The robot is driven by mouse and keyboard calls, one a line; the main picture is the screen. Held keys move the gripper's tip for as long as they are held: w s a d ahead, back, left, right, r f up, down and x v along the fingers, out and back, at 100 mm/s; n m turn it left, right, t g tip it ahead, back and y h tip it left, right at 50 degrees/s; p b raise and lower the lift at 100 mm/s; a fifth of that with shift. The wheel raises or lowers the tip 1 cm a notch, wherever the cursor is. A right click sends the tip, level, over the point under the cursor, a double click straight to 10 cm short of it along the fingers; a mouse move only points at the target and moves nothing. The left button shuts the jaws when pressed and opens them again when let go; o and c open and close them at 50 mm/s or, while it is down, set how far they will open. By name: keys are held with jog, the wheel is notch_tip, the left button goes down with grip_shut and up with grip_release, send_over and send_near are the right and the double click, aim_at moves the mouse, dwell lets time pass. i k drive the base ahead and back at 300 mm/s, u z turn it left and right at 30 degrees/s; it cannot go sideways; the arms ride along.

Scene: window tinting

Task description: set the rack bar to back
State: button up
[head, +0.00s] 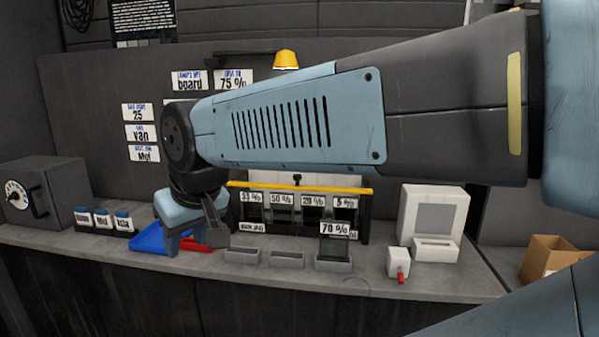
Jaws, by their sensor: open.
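The rack (366,222) stands at the back of the bench. Its yellow rack bar (325,188) runs across the top front, with a small black knob (297,179) near its middle. My gripper (197,246) is open, pointing down left of the rack, apart from the bar. It appears above or in front of a blue tray (148,240) and a red object (203,246); I cannot tell the height. My arm crosses the view above the bar.
Small grey trays (287,260) line the bench front; a 70 % panel (335,229) stands at the right one. A white machine (433,212) and a white block with red tap (398,263) are right. A grey oven-like box (45,190) and labelled bottles (103,219) are left.

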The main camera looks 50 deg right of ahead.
aim_at(297, 182)
jog(key=z, duration=1.55)
jog(key=k, duration=0.5)
jog(key=u, duration=0.1)
jog(key=i, duration=0.55)
jog(key=u, duration=0.1)
